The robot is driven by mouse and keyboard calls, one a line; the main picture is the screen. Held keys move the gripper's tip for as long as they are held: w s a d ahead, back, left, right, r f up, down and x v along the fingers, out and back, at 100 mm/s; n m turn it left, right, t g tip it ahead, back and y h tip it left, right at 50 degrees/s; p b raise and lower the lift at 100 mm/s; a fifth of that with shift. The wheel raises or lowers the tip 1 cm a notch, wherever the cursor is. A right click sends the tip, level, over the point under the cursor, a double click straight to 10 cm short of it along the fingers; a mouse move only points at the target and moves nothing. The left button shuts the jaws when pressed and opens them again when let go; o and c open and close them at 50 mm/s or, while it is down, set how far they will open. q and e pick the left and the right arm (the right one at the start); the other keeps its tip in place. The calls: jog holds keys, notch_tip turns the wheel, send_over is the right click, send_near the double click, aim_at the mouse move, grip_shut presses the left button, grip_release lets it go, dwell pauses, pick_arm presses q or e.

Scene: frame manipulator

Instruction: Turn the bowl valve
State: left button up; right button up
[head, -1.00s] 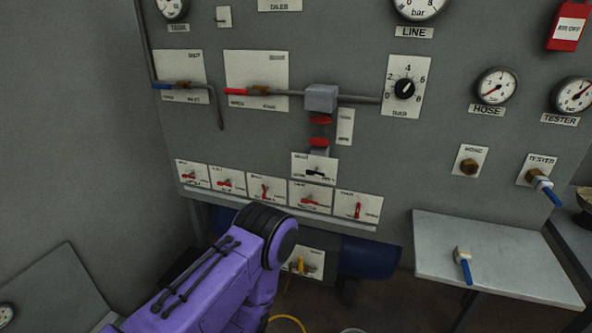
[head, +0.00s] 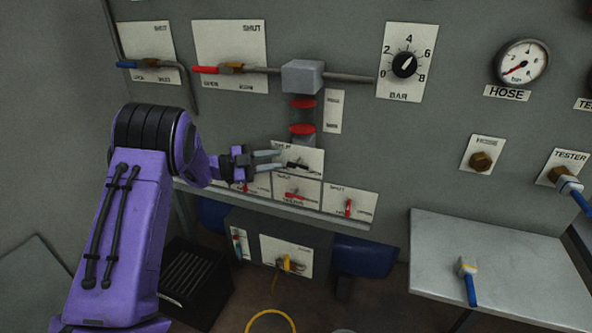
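A small white plate (head: 312,158) with a black valve handle (head: 298,164) sits on the panel below two red discs. Its label is too small to read, so I cannot tell if it is the bowl valve. My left gripper (head: 280,160) points right at this plate, its two fingers apart with nothing seen between them. The fingertips overlap the plate's left part, close to the handle; I cannot tell if they touch it. Below is a row of plates with red handles, including one (head: 294,195) and another (head: 348,208). My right gripper is not in view.
A grey box (head: 302,77) on a pipe and a black knob (head: 404,64) lie above. A yellow-handled valve (head: 290,264) is below the row.

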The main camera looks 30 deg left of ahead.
aim_at(287, 164)
pick_arm(q)
jog(key=s+a+r+m+g+h, duration=0.1)
jog(key=s+r+m+g+h, duration=0.1)
jog(key=s+r+m+g, duration=0.25)
jog(key=w+d+f, duration=0.1)
jog(key=w+d, duration=0.1)
jog(key=w+d+f+m, duration=0.1)
jog(key=w+d+f, duration=0.1)
jog(key=d, duration=0.1)
jog(key=w+d+f+m+g+p, duration=0.1)
jog(key=w+d, duration=0.1)
jog(key=d, duration=0.1)
jog(key=shift+d+f, duration=0.2)
grip_shut()
